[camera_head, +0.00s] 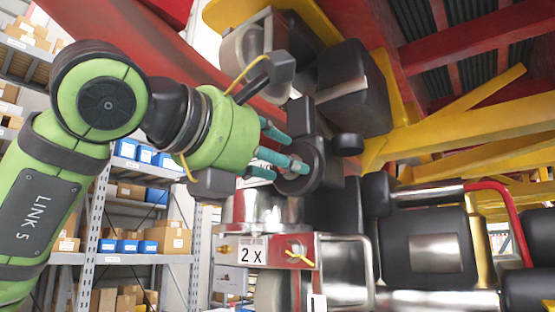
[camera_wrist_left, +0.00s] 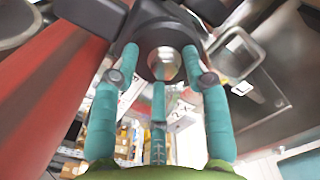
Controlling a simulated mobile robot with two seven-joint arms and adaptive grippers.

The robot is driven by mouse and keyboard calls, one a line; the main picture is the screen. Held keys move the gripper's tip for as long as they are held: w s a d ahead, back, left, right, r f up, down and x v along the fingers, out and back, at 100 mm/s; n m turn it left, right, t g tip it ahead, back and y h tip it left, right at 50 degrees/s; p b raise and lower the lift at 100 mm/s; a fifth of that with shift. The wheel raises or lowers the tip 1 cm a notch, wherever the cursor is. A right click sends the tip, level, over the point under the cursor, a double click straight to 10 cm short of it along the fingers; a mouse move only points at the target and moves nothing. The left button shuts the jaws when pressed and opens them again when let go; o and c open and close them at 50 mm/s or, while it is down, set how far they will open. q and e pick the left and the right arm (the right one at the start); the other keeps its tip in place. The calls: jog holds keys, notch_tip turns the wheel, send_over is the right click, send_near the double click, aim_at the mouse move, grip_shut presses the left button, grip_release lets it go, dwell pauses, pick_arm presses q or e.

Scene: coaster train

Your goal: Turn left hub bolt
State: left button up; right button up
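My left gripper (camera_head: 278,158) comes in from the left on the green arm, with three teal fingers pointing at the black wheel hub (camera_head: 316,165). The fingers are spread apart. In the left wrist view the left gripper (camera_wrist_left: 160,68) has two fingers reaching up on either side and a third finger below in the middle. The shiny silver hub bolt (camera_wrist_left: 165,65) lies ahead between the fingertips, inside a dark round housing. I see no clear contact on it. In the head view the bolt is mostly hidden behind a finger. My right gripper is not in view.
Below the hub is a metal block with a "2 X" label (camera_head: 253,254) and a yellow-handled part (camera_head: 299,257). Black housings (camera_head: 353,85) and a yellow frame (camera_head: 470,130) crowd the right. Shelves with blue bins and boxes (camera_head: 170,238) stand behind at left.

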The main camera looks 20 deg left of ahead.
pick_arm(q)
jog(key=shift+f, duration=0.1)
jog(key=v, duration=1.2)
